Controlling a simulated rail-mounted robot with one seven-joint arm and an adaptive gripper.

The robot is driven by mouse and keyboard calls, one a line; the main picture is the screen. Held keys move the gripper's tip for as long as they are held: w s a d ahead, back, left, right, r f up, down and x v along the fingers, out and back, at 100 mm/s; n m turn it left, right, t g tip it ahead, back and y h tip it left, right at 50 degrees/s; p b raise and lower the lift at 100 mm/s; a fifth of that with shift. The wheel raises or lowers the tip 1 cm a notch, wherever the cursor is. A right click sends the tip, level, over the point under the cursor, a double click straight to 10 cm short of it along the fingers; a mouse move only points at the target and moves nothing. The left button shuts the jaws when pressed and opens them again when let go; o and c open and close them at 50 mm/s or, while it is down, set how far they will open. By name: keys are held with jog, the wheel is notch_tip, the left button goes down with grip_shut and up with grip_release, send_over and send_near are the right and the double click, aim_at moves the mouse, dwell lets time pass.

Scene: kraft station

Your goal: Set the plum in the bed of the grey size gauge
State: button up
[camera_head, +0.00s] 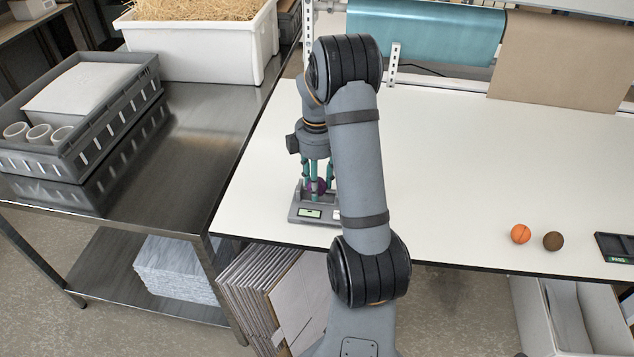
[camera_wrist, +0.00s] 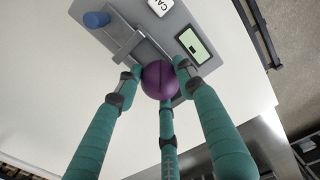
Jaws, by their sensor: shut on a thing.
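The purple plum (camera_head: 317,187) is between the teal fingers of my gripper (camera_head: 318,179). In the wrist view the plum (camera_wrist: 159,80) shows between the fingertips of my gripper (camera_wrist: 155,88), which are shut on it. The grey size gauge (camera_head: 300,217) stands on the white table below the gripper, with a small green display. In the wrist view the gauge (camera_wrist: 172,20) has a slide, a blue knob (camera_wrist: 96,19) and the display (camera_wrist: 194,44). The plum overlaps the gauge's edge there; I cannot tell whether it touches. My arm hides the gauge's right part in the head view.
An orange ball (camera_head: 521,233) and a brown ball (camera_head: 553,241) lie on the right of the table, near a dark tray (camera_head: 613,247). A steel bench (camera_head: 190,130) with a grey crate (camera_head: 60,163) stands at the left. The table's middle is clear.

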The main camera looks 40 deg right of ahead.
jog(key=shift+f+b, duration=0.55)
jog(key=shift+f, duration=0.15)
dwell(1.5)
jog(key=o, duration=1.2)
jog(key=shift+o, duration=0.3)
jog(key=shift+r, duration=0.1)
jog(key=shift+r+p, duration=3.55)
jog(key=shift+r, duration=0.4)
